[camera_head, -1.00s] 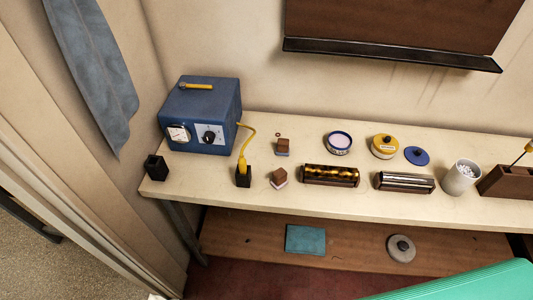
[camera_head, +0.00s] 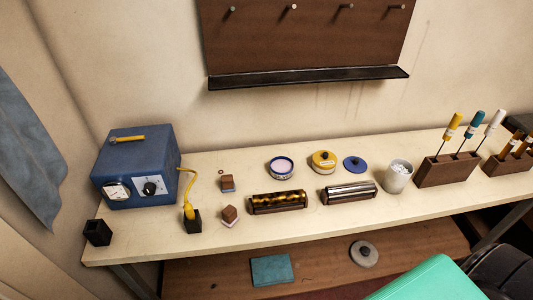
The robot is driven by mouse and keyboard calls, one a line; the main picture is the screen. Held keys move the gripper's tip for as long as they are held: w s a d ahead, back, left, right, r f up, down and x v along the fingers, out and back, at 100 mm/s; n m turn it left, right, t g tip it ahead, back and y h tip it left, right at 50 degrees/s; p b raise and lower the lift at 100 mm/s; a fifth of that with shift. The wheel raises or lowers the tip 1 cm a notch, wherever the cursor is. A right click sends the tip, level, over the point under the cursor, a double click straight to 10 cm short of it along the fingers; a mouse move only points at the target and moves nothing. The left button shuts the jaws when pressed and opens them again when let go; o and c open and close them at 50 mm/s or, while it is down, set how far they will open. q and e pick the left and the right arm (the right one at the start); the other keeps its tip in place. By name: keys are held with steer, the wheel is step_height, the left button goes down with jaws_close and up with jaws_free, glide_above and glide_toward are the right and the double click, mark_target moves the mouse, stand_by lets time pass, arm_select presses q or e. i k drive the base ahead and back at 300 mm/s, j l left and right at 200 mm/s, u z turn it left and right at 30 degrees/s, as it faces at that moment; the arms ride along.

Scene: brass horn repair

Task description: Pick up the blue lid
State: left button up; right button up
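The blue lid (camera_head: 355,163) is a small round disc with a knob on top. It lies flat on the cream workbench (camera_head: 325,229), right of a round tin with a yellow lid (camera_head: 323,161). An open round tin with a blue rim (camera_head: 280,167) and pale contents stands further left on the bench. Neither of my grippers shows in the head view.
Left of the lid are a blue power box (camera_head: 137,168) and small blocks. In front lie two wooden cradles with a brass tube (camera_head: 277,201) and a silver tube (camera_head: 349,191). A white cup (camera_head: 397,176) and a screwdriver rack (camera_head: 447,168) stand right.

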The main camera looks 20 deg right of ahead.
mark_target(358, 165)
steer(key=z, duration=1.55)
steer(key=i+l+u, duration=0.2)
steer(key=l, duration=0.35)
steer(key=i+l, duration=0.25)
steer(key=l+u, duration=0.05)
